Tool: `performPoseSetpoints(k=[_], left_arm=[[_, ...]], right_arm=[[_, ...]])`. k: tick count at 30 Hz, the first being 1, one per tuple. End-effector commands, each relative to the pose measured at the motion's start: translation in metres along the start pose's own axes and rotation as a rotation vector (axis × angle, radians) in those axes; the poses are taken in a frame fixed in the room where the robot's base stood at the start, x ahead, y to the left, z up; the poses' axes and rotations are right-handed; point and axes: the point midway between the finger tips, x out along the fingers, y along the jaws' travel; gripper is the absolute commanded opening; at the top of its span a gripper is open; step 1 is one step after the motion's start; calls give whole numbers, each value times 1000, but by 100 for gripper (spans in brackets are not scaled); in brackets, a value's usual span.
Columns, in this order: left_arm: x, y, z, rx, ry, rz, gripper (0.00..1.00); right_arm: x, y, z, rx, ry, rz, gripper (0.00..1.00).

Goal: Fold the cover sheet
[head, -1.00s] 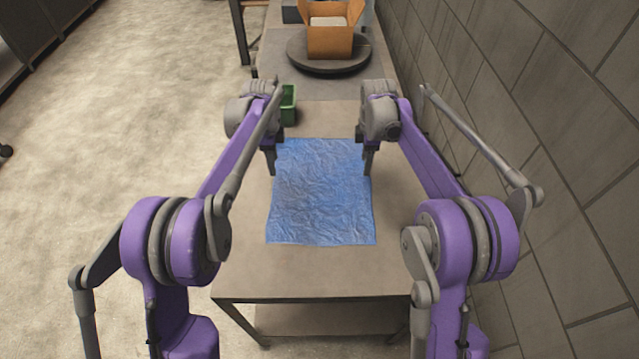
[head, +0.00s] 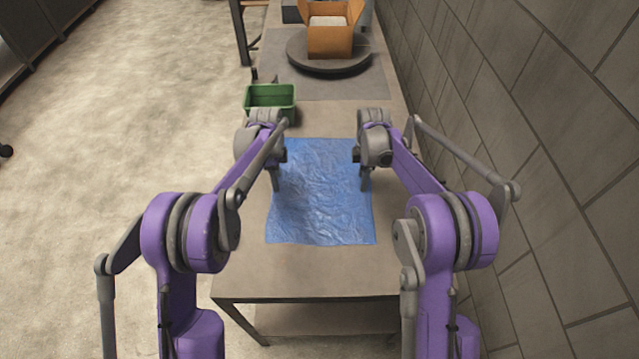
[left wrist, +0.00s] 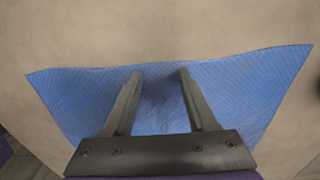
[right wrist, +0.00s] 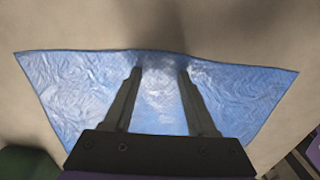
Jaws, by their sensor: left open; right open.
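The cover sheet is a crinkled blue sheet (head: 320,215) lying spread flat on the table. It also shows in the left wrist view (left wrist: 235,95) and in the right wrist view (right wrist: 75,95). My left gripper (head: 277,187) is over the sheet's left side, toward its far half. My right gripper (head: 365,187) is over its right side at a similar depth. In both wrist views the fingers are apart over the sheet, with the tips near one of its edges and nothing between them. I cannot tell whether the tips touch it.
The table (head: 310,272) is bare in front of the sheet. A green bin (head: 270,99) stands beyond my left arm. Behind it, an open cardboard box (head: 331,42) sits on a round dark turntable (head: 298,58). A tiled wall (head: 560,130) runs close along the right.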

Motion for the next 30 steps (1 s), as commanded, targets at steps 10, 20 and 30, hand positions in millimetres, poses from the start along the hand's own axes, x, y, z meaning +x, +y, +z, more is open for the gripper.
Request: performPoseSetpoints(k=[10, 20, 30], left_arm=[[4, 1, 0, 0, 0, 2, 35], [4, 1, 0, 0, 0, 2, 5], [4, 1, 0, 0, 0, 2, 0]], right_arm=[[4, -1, 0, 0, 0, -2, 35], [4, -1, 0, 0, 0, -2, 5], [4, -1, 0, 0, 0, -2, 0]])
